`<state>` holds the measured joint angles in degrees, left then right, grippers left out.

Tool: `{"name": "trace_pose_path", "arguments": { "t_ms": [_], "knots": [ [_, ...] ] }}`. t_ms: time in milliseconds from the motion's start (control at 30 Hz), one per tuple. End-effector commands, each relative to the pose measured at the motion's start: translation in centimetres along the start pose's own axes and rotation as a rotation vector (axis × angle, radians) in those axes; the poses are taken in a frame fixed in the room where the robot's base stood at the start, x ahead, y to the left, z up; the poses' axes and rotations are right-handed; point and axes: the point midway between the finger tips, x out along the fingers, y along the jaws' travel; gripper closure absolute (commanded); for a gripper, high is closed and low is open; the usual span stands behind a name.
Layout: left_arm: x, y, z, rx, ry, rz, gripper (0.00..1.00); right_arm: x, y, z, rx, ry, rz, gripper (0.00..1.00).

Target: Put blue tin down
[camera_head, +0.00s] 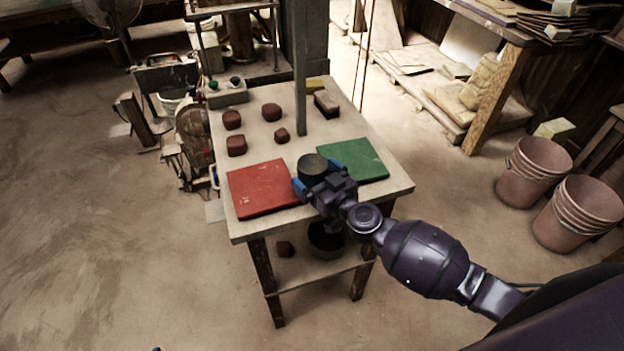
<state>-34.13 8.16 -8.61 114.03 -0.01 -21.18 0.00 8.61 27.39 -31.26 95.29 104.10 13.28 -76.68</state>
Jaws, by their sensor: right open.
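A round tin with a dark grey-green top (312,164) stands between the red board (262,188) and the green board (353,160) on the table. Its side is mostly hidden, so I cannot see its blue colour clearly. My right gripper (318,176) is open, with its blue-tipped fingers on either side of the tin. I cannot tell whether the fingers touch it. My left gripper is not in view.
Several brown clay lumps (271,112) lie on the table (290,145) behind the boards. A grey post (299,70) rises behind the tin. A brick-like block (327,103) and a button box (226,93) sit farther back. Buckets (534,168) stand on the floor at right.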

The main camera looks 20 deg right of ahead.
Motion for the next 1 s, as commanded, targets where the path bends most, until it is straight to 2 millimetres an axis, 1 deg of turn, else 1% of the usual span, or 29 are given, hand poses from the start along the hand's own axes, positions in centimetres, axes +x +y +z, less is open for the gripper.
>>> {"name": "trace_pose_path", "arguments": {
  "t_ms": [100,300,667,867,1000],
  "knots": [
    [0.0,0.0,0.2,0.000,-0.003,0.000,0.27,0.5,0.0,-0.1,0.000,0.000,-0.001,0.00],
    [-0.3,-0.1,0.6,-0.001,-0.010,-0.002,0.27,0.5,0.0,-0.1,0.000,0.000,-0.001,0.00],
    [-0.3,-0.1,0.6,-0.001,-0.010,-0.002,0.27,0.5,0.0,-0.1,0.000,0.000,-0.001,0.55],
    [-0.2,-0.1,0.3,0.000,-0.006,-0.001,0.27,0.4,0.0,-0.1,0.000,0.000,-0.001,0.55],
    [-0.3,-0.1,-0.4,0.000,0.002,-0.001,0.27,0.5,0.0,-0.4,-0.001,0.000,-0.001,0.55]
  ]
}}
